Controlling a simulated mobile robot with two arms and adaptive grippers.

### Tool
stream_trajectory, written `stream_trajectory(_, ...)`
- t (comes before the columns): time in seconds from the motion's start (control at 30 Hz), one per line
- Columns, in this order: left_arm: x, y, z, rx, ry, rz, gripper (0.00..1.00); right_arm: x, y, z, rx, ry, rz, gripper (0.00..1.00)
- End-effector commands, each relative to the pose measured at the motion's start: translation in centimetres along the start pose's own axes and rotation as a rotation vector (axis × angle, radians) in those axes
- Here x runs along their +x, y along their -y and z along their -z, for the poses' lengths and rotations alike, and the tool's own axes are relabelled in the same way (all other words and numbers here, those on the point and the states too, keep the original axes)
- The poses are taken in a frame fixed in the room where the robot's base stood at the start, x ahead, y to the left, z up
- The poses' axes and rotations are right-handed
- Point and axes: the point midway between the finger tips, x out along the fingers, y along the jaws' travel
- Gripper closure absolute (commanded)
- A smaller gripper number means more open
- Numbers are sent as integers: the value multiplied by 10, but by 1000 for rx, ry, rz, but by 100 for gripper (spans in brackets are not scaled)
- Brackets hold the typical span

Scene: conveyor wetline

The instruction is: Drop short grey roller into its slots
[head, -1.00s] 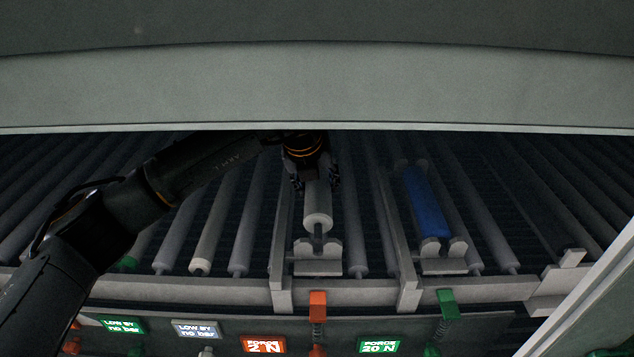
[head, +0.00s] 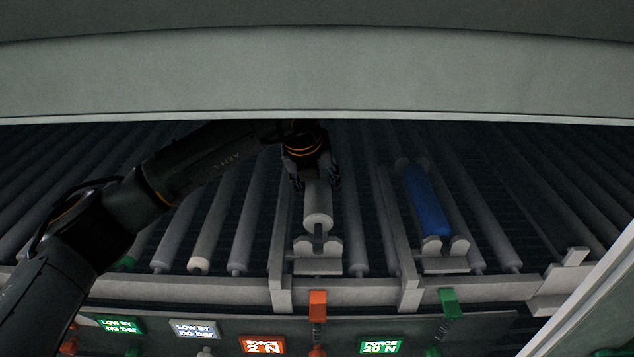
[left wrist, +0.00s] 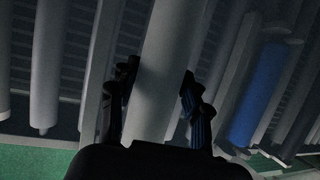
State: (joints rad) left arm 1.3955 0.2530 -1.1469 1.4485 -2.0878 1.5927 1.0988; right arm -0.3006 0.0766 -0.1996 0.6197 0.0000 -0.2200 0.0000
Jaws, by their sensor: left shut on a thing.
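The short grey roller (head: 317,209) is in the middle of the head view, its near end above a notched grey slot bracket (head: 318,262). My left gripper (head: 316,184) comes down over the roller from above and is shut on it. In the left wrist view the roller (left wrist: 165,70) runs between the two dark fingers (left wrist: 160,95). The near axle end lies at the bracket's notch; I cannot tell whether it is seated. The far end and far slot are hidden behind the gripper. My right gripper is not in view.
A blue roller (head: 427,203) sits in a similar bracket (head: 445,257) to the right. Long grey rollers lie on both sides. A grey front rail (head: 350,291) carries orange and green clamps. A large grey beam (head: 310,85) crosses above the gripper.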

Motion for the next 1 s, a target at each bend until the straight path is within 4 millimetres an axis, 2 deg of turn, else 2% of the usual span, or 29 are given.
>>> stream_trajectory(0.53, 16, -3, 6, 0, 1, 1, 90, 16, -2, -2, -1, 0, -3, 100)
stream_trajectory(1.0, 16, -3, 6, 0, 2, 1, 90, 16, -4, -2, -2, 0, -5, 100)
